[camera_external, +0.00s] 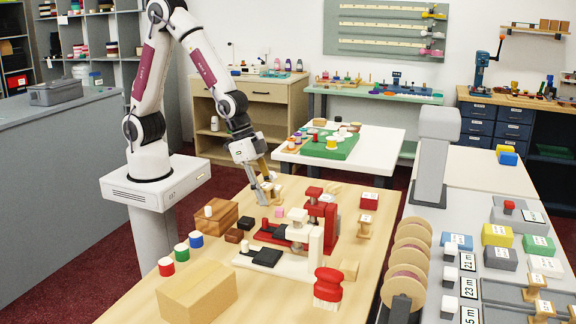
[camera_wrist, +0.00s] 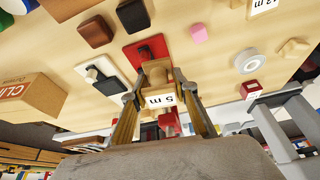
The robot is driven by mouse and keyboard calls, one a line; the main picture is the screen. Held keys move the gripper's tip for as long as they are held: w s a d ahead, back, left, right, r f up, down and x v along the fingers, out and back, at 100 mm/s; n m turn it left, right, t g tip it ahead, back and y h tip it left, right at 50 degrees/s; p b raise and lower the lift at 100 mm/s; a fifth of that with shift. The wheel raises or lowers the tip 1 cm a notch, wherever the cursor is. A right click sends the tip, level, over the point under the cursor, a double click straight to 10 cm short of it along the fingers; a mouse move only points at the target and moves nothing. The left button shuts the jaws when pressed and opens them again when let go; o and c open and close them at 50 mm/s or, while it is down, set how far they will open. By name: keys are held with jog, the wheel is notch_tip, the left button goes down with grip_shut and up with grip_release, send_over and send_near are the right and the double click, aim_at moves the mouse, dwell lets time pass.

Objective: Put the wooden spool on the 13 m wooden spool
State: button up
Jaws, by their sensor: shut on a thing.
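My gripper (camera_wrist: 157,92) is shut on a wooden spool (camera_wrist: 156,73), whose white label reads "5 m" upside down in the wrist view. In the external view my gripper (camera_external: 266,192) points down low over the far left part of the wooden table; the held spool is hard to make out there. A label that looks like "13 m" (camera_wrist: 264,6) is cut off by the wrist view's top edge. In the external view a wooden spool (camera_external: 365,229) with a white label stands on the table right of the red clamp, apart from my gripper; its label is too small to read.
A red clamp stand (camera_external: 328,211) and a white one (camera_external: 315,246) stand mid-table between my gripper and that spool. A pink piece (camera_external: 279,212), dark blocks (camera_external: 245,222), a red labelled box (camera_external: 369,200) and a cardboard box (camera_external: 197,293) lie around.

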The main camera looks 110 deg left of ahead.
jog(key=a+r+n, duration=0.1)
jog(key=a+r, duration=0.2)
jog(key=a, duration=0.3)
jog(key=shift+w+a+n+y, duration=0.3)
jog(key=shift+w+n+y, duration=0.1)
jog(key=shift+a+n, duration=0.25)
jog(key=shift+n, duration=0.05)
jog(key=s+a+r+n+g+y, duration=0.2)
jog(key=a+n, duration=0.2)
jog(key=n, duration=0.4)
jog(key=s+a+r+n+g+y, duration=0.2)
jog(key=a+n, duration=0.3)
jog(key=n, duration=0.4)
jog(key=shift+s+a+r+g, duration=0.25)
jog(key=shift+s+g, duration=0.05)
dwell(0.4)
